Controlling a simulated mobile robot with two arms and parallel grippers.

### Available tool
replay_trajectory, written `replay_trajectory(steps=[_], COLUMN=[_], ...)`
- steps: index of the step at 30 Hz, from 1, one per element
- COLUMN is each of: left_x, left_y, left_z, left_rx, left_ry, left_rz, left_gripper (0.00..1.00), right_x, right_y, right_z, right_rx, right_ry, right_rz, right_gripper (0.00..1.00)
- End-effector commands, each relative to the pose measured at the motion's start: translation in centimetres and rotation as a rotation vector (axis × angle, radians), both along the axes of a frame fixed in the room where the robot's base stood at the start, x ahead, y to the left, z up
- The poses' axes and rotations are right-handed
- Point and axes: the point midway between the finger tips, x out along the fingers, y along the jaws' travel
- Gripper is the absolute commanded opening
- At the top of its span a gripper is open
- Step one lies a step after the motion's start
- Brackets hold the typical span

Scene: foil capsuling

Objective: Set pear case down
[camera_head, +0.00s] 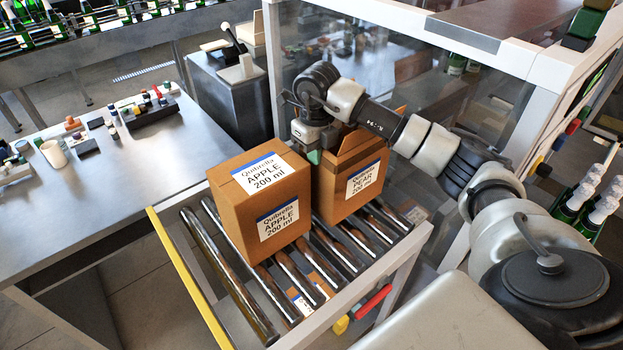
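The pear case (352,187) is a brown carton with a white "Quibrella PEAR 200 ml" label. It is upright over the roller conveyor (228,275), right behind the apple case (262,205); I cannot tell whether its base touches the rollers. My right gripper (314,155) points down at the pear case's upper left edge, with a greenish fingertip pad beside the carton. The carton and wrist hide the rest of the fingers, so its grip is unclear. My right arm covers part of the pear case's top. My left gripper is out of view.
The apple case stands on the rollers close to the pear case, leaving little gap. Bare rollers lie in front and to the right. A yellow rail (187,275) edges the conveyor. A steel table (120,190) with small items stands left; a clear-panelled machine stands behind.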

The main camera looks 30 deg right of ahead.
Motion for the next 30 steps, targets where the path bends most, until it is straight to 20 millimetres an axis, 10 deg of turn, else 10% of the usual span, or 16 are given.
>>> replay_trajectory(steps=[9,30], left_x=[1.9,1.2], left_y=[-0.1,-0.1], left_z=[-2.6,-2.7], left_rx=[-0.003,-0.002], left_ry=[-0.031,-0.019], left_rz=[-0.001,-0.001], left_gripper=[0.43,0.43], right_x=[0.0,0.0], right_y=[0.0,0.0], right_z=[-4.2,-4.3], right_rx=[0.0,0.0], right_ry=[-0.002,-0.002], right_rz=[-0.001,0.0], right_gripper=[0.0,0.14])
